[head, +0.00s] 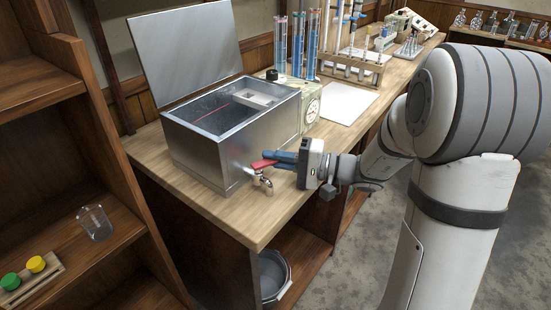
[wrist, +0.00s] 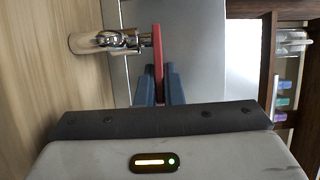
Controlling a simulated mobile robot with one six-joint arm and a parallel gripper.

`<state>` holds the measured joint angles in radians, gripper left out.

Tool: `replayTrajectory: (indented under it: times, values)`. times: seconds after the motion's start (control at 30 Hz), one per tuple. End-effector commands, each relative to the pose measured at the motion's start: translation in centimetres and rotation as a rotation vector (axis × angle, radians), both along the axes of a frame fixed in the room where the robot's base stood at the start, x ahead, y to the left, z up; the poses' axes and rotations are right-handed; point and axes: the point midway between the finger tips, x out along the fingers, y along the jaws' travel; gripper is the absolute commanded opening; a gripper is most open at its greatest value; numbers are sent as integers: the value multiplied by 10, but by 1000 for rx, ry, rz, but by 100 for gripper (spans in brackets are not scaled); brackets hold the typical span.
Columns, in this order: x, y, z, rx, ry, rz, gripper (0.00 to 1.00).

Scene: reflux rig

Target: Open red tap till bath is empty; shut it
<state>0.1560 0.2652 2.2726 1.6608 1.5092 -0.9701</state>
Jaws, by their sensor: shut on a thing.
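The metal bath (head: 205,150) stands on the wooden bench with its lid raised at the back. Its inside looks dark, with a thin red line on the inner wall; I cannot tell the water level. My gripper (head: 284,161) is shut on the red lever. In the wrist view the blue fingers (wrist: 160,84) sit on both sides of the red lever (wrist: 158,62), beside the tap's spout (wrist: 88,42). No stream of water shows at the spout.
A grey bucket (head: 273,274) stands on the low shelf under the bench, below the tap. A dial unit (head: 310,110) and tall blue cylinders (head: 298,45) stand behind the bath. A wooden shelf with a glass beaker (head: 95,222) is at the left.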

Motion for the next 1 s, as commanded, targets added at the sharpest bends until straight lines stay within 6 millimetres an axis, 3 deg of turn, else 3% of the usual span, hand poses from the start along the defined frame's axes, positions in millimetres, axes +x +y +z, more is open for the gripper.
replayTrajectory:
  times: [0.17, 0.6, 0.97, 1.0]
  values:
    - [2, 1, -2, 2, -1, 35, 0]
    - [13, 13, -1, 0, -1, 384, 0]
    - [13, 13, -1, -1, 2, 406, 0]
    - [13, 13, -1, -1, 2, 406, 10]
